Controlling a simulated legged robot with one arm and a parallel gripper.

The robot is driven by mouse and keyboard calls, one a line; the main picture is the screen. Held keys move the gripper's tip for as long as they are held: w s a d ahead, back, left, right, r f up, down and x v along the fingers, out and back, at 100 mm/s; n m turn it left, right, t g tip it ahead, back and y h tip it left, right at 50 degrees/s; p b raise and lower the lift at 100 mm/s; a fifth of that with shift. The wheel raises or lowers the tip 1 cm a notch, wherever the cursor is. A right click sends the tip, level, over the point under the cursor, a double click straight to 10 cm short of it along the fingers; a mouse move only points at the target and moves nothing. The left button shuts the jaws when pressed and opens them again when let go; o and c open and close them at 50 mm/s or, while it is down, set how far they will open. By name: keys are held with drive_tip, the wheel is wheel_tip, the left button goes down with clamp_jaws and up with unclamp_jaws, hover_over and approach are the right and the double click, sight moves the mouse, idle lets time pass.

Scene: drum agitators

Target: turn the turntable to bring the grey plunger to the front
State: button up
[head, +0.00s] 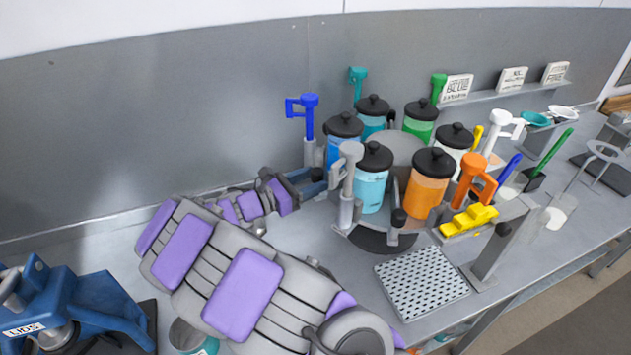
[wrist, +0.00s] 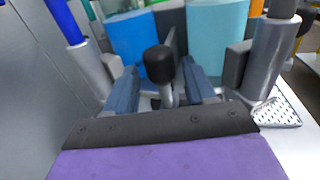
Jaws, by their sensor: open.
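The turntable (head: 380,240) carries several black-lidded jars, with plungers in grey holders around its rim. The grey plunger (head: 347,170) stands upright at the turntable's front-left, left of the light-blue jar (head: 371,185). In the wrist view, a grey holder (wrist: 268,62) stands right of my gripper. My gripper (head: 318,180) reaches in at the turntable's left side, between the blue plunger (head: 309,115) and the grey one. In the wrist view my gripper (wrist: 160,85) is open, its blue fingers on either side of an upright post with a black knob (wrist: 159,63). Contact cannot be told.
An orange plunger (head: 471,180) and a yellow object (head: 468,220) are at the right. A perforated tray (head: 420,283) lies in front of the turntable. The grey wall (head: 150,120) is close behind my arm. A blue machine (head: 70,305) stands at the lower left.

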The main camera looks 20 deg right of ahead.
drive_tip(key=shift+w+d, duration=0.15)
drive_tip(key=shift+d, duration=0.8)
drive_tip(key=shift+a, duration=0.15)
drive_tip(key=shift+c, duration=0.6)
clamp_jaws()
